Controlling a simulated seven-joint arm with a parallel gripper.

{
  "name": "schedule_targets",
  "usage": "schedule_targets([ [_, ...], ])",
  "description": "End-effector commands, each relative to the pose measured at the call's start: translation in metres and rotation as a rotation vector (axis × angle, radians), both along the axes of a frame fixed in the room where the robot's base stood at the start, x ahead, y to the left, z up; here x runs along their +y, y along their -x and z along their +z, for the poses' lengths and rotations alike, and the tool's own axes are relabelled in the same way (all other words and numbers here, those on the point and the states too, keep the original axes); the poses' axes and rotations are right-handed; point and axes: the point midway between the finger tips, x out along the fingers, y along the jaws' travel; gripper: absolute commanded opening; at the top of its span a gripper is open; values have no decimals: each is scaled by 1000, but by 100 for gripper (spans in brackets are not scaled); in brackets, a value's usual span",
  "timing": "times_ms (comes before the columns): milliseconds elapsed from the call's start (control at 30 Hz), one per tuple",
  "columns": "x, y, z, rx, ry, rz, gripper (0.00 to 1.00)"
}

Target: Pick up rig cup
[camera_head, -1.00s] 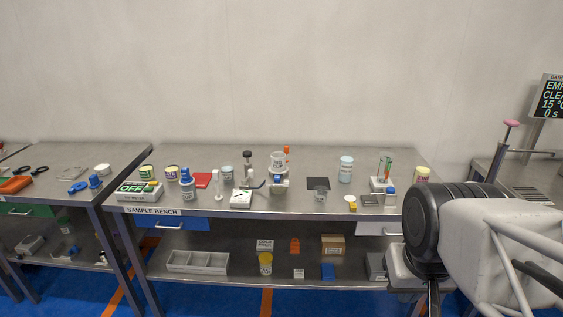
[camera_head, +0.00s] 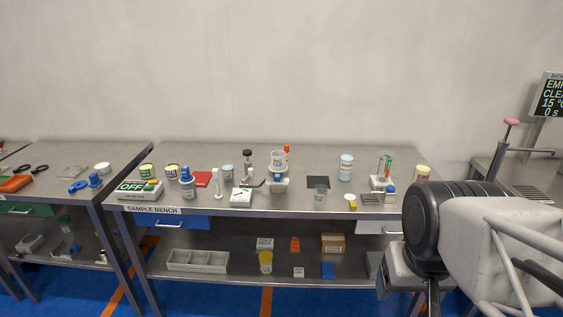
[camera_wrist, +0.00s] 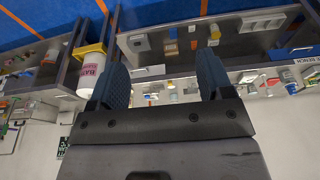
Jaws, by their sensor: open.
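A small rig (camera_head: 279,184) stands near the middle of the sample bench, with a clear cup (camera_head: 278,158) at its top. I take this as the rig cup; a second clear cup (camera_head: 320,194) stands on the bench to its right. My gripper (camera_wrist: 160,78) shows in the wrist view with its two dark blue fingers wide apart and nothing between them. It is well away from the bench items. I cannot pick out the rig cup surely in the wrist view. In the head view my arm is at the right and the fingertips are not seen.
The steel sample bench (camera_head: 240,208) holds several jars, a balance marked OFF (camera_head: 135,190), a red pad (camera_head: 202,179) and a dark mat (camera_head: 318,182). A bath display (camera_head: 552,96) stands at right.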

Motion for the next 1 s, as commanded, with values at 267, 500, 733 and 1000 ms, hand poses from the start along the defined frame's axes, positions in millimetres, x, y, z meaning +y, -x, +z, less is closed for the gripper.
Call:
schedule_targets([
  [267,0,0,0,0,0,0,85],
  [500,3,-7,2,3,-21,-18,85],
  [733,17,-39,10,22,-116,-103,85],
  [1000,44,-106,22,66,-302,-278,85],
])
